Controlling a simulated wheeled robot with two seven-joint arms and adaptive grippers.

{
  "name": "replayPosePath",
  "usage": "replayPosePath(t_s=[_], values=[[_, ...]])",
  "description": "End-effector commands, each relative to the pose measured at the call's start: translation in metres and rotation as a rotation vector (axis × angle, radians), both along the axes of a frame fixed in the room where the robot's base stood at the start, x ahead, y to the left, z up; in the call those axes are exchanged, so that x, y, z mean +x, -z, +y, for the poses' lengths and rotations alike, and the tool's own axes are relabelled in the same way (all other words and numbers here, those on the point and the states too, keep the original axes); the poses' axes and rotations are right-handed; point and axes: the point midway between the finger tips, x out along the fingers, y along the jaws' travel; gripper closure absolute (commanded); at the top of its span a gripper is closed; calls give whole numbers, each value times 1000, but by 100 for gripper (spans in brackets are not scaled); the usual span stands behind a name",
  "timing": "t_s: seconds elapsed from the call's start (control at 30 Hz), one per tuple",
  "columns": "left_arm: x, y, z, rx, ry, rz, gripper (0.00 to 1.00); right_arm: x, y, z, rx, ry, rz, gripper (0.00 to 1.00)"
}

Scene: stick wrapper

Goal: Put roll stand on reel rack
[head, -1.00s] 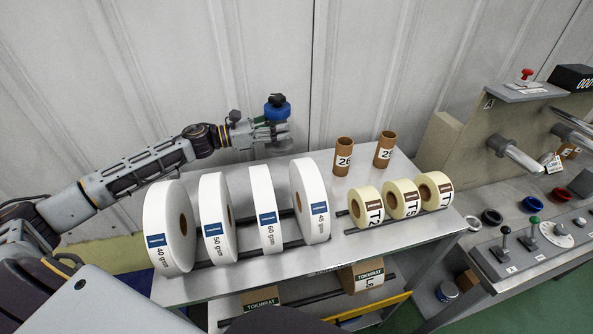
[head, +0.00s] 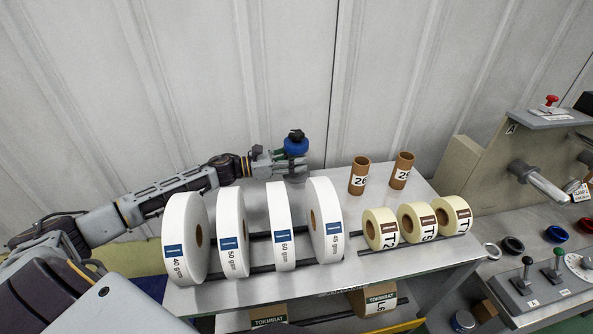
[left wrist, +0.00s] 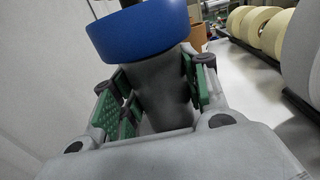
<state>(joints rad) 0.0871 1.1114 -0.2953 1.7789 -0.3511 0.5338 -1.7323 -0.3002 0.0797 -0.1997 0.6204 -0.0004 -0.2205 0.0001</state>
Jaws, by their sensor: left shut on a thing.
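The roll stand, a grey piece with a blue ring (head: 296,146) and a black knob on top, is held upright by my left gripper (head: 283,165). In the left wrist view, the green-padded fingers (left wrist: 155,95) are shut around its grey body (left wrist: 156,82), below the blue ring (left wrist: 140,32). The gripper is over the back part of the metal reel rack (head: 205,297), behind the white rolls. Whether the stand's base touches the rack top cannot be told. My right gripper is not seen.
Several white paper rolls (head: 186,240) stand on dark rails along the front left. Yellow rolls (head: 380,228) are at the right. Two brown tubes (head: 360,175) stand behind them. A wall is behind. A machine with a spindle (head: 540,180) is at the far right.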

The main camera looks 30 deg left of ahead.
Motion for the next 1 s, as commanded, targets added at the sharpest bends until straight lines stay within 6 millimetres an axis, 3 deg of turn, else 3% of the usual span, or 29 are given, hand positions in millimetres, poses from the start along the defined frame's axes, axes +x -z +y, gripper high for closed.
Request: replayPosePath(t_s=[0.53, 1.0], values=[[1, 9, 0, -1, 0, -3, 100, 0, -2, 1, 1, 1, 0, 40], [0, 43, 0, -2, 1, -4, 100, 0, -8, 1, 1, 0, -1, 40]])
